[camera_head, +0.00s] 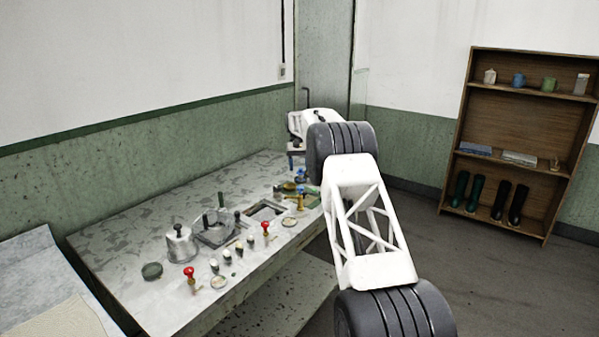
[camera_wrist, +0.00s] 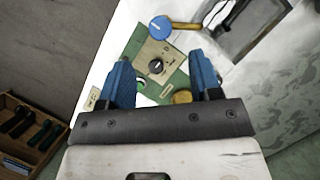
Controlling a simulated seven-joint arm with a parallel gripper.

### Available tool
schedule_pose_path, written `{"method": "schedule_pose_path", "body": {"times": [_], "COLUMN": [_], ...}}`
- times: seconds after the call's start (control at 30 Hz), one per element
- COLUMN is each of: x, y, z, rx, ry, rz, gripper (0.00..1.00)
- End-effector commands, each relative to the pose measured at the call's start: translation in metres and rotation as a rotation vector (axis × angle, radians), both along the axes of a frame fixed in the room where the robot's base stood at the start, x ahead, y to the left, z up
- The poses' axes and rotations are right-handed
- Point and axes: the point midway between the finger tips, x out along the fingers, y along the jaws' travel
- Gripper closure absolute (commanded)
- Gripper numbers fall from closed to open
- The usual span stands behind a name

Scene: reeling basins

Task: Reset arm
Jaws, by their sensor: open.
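My gripper (camera_head: 293,160) shows in the head view over the far right end of the stone-topped counter (camera_head: 130,245), partly hidden behind my own arm. In the wrist view my gripper (camera_wrist: 163,72) is open, with its two blue fingers well apart and nothing held between them. Beyond the fingers lies a green panel (camera_wrist: 176,80) with a beige plate and a black knob (camera_wrist: 155,66). A blue round handle (camera_wrist: 160,27) on a brass stem is just past the fingertips. A brass round piece (camera_wrist: 182,97) shows near the right finger. I cannot tell the exact height of the gripper above them.
The counter carries a metal pot (camera_head: 181,246), a basin (camera_head: 215,232), a square recess (camera_head: 265,211), red-topped handles (camera_head: 190,273) and several small cups. A wooden shelf (camera_head: 530,115) with boots and mugs stands at right. Floor between counter and shelf looks clear.

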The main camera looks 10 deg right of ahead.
Motion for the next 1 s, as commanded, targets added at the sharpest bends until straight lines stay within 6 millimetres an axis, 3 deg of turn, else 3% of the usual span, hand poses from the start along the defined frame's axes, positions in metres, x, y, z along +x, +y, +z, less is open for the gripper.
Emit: {"method": "schedule_pose_path", "body": {"times": [0.53,0.77,1.0], "x": [-0.005,-0.026,-0.063], "y": [0.000,-0.001,-0.001], "z": [0.009,0.037,0.077], "rx": [0.000,-0.001,-0.002], "ry": [-0.006,-0.032,-0.070], "rz": [0.000,-0.001,-0.001], "gripper": [0.42,0.42,0.42]}}
